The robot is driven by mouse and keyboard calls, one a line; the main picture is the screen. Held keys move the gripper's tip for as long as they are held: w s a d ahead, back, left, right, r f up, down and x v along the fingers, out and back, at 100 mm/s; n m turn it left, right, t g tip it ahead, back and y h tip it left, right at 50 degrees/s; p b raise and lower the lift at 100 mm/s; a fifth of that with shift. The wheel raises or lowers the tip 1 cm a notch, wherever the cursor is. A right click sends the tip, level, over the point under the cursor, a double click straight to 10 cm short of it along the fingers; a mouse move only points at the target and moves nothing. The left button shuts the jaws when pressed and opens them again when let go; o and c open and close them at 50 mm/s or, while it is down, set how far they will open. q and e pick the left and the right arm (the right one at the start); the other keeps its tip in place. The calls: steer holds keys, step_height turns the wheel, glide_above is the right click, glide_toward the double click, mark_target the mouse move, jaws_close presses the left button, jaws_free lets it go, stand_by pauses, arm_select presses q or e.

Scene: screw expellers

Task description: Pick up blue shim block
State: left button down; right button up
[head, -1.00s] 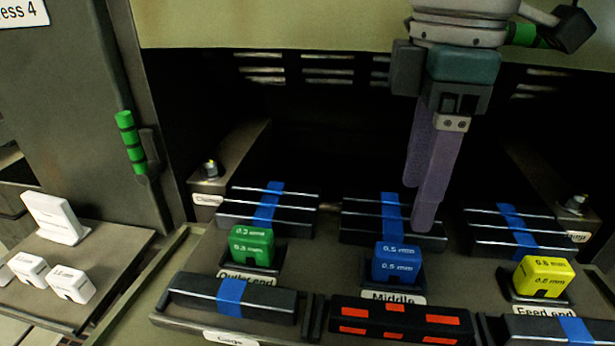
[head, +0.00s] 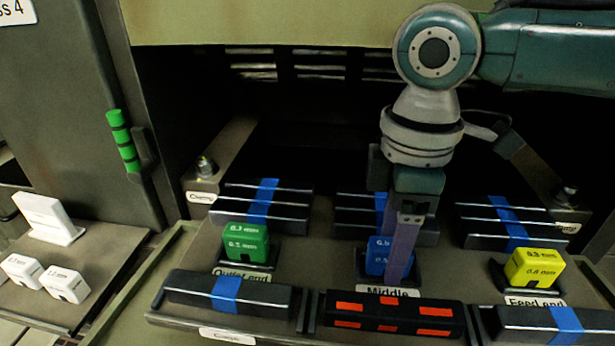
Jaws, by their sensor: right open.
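The blue shim block (head: 374,255) stands in a dark holder above the "Middle" label, at the centre of the bench. My right gripper (head: 399,272) points down from above, and its purple fingers cover the right part of the block. The jaws are open. One finger lies in front of the block in the picture; whether the fingers straddle or touch it cannot be told. My left gripper is not in view.
A green block (head: 246,243) stands at the left and a yellow block (head: 534,267) at the right. A black bar with red patches (head: 393,315) lies in front. Dark bars with blue bands lie behind. White blocks (head: 65,284) sit on the left side table.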

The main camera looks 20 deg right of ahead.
jaws_close()
stand_by(0.4)
